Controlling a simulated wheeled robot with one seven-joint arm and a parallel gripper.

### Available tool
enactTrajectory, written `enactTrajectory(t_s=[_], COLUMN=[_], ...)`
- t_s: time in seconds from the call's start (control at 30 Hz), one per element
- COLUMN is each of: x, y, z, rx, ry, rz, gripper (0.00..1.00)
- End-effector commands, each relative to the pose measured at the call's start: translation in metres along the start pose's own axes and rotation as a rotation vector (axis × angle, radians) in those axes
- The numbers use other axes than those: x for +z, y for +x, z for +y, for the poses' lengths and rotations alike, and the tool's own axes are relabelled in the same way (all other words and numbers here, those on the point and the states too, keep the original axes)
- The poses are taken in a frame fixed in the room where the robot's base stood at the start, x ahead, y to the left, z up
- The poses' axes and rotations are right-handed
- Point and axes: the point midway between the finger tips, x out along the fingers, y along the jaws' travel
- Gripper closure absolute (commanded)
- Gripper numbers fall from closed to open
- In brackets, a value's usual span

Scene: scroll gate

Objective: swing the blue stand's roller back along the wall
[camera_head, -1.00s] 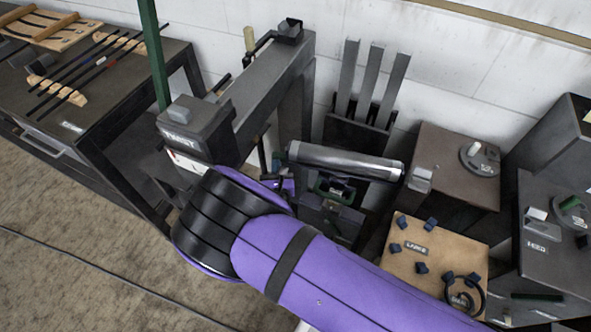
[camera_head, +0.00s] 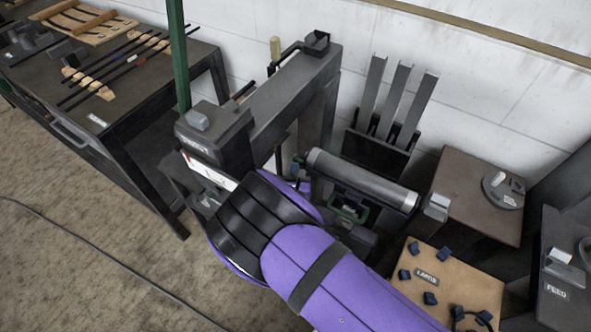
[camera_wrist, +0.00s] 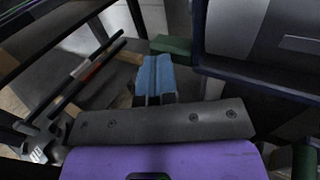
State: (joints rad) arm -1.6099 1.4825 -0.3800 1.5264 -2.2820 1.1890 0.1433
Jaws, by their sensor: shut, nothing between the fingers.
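The roller (camera_head: 362,181), a grey metal cylinder, lies to the right of my wrist in the head view, slanting down to the right, its far side toward the wall. Its stand looks dark below it and is partly hidden; no blue shows on it, and a green handle (camera_head: 349,212) sits under the roller. My gripper's fingers are hidden behind my purple and black arm in the head view. In the wrist view my gripper (camera_wrist: 153,72) shows as blue fingers pressed together with nothing between them. A green part (camera_wrist: 172,46) is just beyond them.
A dark machine (camera_head: 215,138) with a long beam stands left of the roller, beside a green post (camera_head: 178,55). A rack of grey bars (camera_head: 395,105) stands by the wall. A brown cabinet (camera_head: 470,190) and a tan board (camera_head: 455,285) with dark blocks are at right.

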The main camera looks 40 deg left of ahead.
Motion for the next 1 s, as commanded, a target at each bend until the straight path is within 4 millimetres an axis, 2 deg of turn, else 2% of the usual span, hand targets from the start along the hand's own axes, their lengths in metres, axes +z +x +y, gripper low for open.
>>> enactTrajectory(t_s=[0.03,0.17,0.5,0.7,1.0], x=[0.006,0.006,0.003,0.002,0.002], y=[0.006,-0.005,-0.072,-0.100,-0.110], z=[-0.004,-0.003,-0.001,0.000,-0.001], rx=[-0.005,-0.005,-0.001,-0.001,-0.001], ry=[0.001,0.001,0.000,0.000,0.000], rz=[-0.010,-0.011,-0.004,-0.003,-0.003], gripper=[1.00,1.00,1.00,1.00,1.00])
